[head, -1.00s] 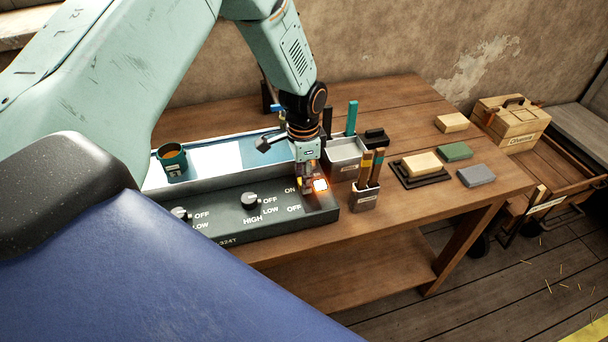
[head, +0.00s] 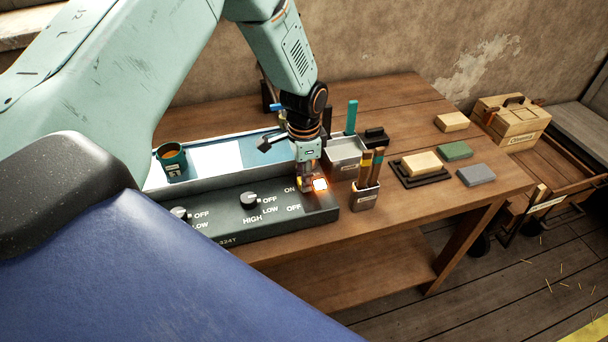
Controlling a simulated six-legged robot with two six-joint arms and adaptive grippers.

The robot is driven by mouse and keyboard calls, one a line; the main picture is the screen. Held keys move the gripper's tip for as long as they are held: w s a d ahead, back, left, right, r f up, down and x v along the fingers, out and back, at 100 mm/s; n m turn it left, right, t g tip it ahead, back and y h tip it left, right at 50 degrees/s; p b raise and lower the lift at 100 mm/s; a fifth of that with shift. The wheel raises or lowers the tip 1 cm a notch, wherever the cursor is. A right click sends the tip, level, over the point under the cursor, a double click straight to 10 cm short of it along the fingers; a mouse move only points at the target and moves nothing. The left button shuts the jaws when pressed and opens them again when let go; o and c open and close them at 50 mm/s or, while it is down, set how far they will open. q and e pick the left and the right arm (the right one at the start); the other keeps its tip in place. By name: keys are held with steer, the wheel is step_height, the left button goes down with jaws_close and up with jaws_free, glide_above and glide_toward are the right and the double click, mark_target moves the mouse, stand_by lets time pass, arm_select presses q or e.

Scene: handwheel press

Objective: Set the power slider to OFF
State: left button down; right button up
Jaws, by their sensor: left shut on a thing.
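The dark control panel (head: 228,222) lies along the front left of the table, with white ON and OFF labels near its right end. My left gripper (head: 305,187) points down at that end, beside the ON label and above the OFF label. It is shut on the power slider, whose knob is mostly hidden by the fingers. A glowing orange-white lamp (head: 320,185) is lit just right of the fingers. Two round knobs sit further left on the panel, one of them (head: 249,200) marked OFF, LOW and HIGH. My right gripper is not in view.
A holder (head: 364,197) with brush-like tools stands close right of the panel, with a grey bin (head: 345,158) behind it. A cup (head: 172,160) stands behind the panel. Several blocks lie at the right, one on a dark tray (head: 400,178). A wooden box (head: 511,122) stands beyond.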

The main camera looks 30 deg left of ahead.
mark_target(311, 205)
arm_select(q)
steer(key=shift+w+r, duration=0.1)
steer(key=s+d+p, duration=0.1)
steer(key=d, duration=0.1)
steer(key=s+d+p, duration=0.1)
steer(key=s+d, duration=0.1)
steer(key=shift+s+d+r, duration=0.1)
steer(key=shift+s+d, duration=0.05)
steer(key=shift+s, duration=0.15)
steer(key=c, duration=1.4)
jaws_free()
steer(key=shift+s, duration=0.1)
steer(key=shift+o, duration=0.4)
steer(key=shift+s+d, duration=0.15)
steer(key=shift+d, duration=0.05)
steer(key=shift+a+f, duration=0.15)
steer(key=shift+f, duration=0.05)
